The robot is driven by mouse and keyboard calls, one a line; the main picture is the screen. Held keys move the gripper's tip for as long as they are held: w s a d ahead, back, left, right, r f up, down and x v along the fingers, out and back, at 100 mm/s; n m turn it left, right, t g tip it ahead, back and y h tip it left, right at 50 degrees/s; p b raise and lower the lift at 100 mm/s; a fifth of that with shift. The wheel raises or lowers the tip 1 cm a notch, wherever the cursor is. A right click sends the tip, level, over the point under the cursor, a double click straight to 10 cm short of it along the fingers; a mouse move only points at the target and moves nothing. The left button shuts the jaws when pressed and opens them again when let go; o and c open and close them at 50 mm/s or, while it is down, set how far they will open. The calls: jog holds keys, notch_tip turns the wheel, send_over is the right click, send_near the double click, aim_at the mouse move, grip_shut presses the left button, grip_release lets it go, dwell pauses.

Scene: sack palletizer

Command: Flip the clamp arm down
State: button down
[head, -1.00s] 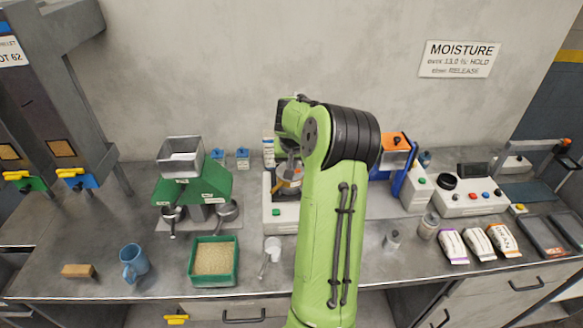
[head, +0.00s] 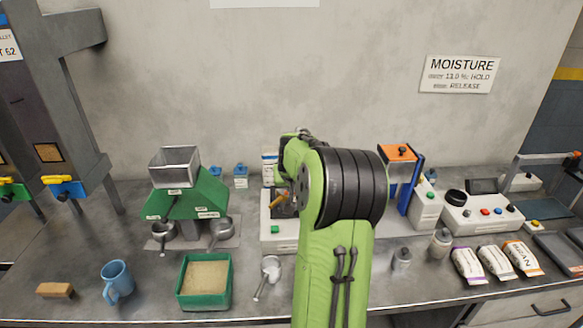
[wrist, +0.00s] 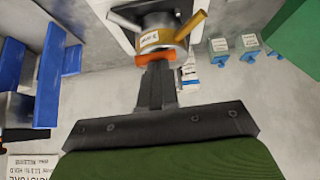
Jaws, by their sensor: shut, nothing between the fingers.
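A white bench device (head: 279,232) with a green button stands behind my arm. A yellow-orange lever (head: 279,198) on it shows just left of my arm. In the wrist view the device carries a metal cylinder (wrist: 158,22) with a tan label. A yellow lever (wrist: 191,26) slants out at one side, and an orange bar (wrist: 155,58) lies across the near end. I cannot tell for sure which piece is the clamp arm. My gripper (wrist: 157,72) is shut and empty, its tips right at the orange bar. Contact is unclear. My arm hides the gripper in the head view.
A green splitter with a metal hopper (head: 175,166) stands left of the device. A scoop (head: 269,275) and a green tray (head: 205,287) lie in front. A blue frame with an orange top (head: 398,153) stands close on the right.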

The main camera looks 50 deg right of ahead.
jog(key=s+a+r+p, duration=0.1)
jog(key=r, duration=0.5)
jog(key=s+a+r+p, duration=0.2)
jog(key=r, duration=0.4)
jog(key=shift+a, duration=0.25)
jog(key=shift+s+a+r, duration=0.1)
